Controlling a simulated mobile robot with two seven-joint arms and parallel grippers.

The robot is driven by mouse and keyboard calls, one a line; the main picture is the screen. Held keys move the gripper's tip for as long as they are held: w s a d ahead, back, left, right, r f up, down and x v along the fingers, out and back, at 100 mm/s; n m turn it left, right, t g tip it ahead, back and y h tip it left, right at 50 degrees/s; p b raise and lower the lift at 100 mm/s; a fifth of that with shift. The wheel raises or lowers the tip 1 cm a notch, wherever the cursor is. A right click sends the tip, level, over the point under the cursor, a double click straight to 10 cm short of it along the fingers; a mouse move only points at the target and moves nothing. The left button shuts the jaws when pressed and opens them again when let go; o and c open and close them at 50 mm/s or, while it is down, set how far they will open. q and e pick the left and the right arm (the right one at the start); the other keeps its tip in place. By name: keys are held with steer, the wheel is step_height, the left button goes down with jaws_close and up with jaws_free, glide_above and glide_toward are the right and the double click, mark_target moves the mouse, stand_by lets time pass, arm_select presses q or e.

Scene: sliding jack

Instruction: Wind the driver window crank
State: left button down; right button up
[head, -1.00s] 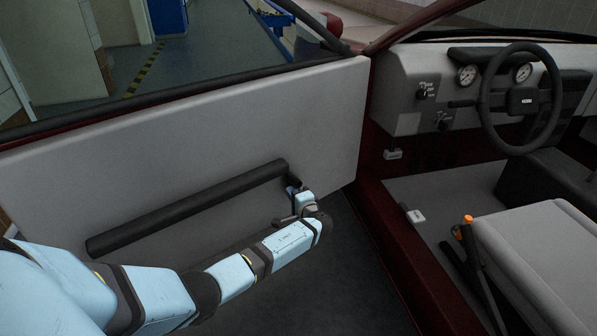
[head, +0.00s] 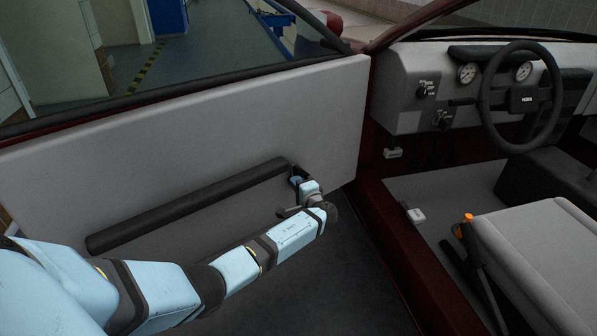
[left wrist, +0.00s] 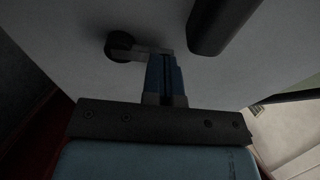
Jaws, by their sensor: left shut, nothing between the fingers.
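The window crank (left wrist: 122,46) shows in the left wrist view as a dark round piece with a short grey arm, against the grey door panel. My left gripper (left wrist: 166,60) has its blue fingers shut, with the tips at the end of the crank's arm. Nothing shows between the fingers, and I cannot tell whether they touch the crank. In the head view my left gripper (head: 296,181) is small and partly hidden by my wrist, close to the door just past the front end of the armrest. The crank is mostly hidden there. My right gripper is not in view.
The black armrest bar (head: 190,205) runs along the door panel (head: 320,110), its front end close beside my left gripper. The steering wheel (head: 522,98) and seat (head: 545,250) are to the right. Dark floor (head: 350,270) lies open below my left arm.

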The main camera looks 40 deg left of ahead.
arm_select(q)
steer(key=p+v, duration=0.1)
steer(key=v, duration=0.7)
steer(key=shift+f, duration=0.3)
stand_by(0.3)
steer(key=shift+w+d, duration=0.1)
stand_by(0.3)
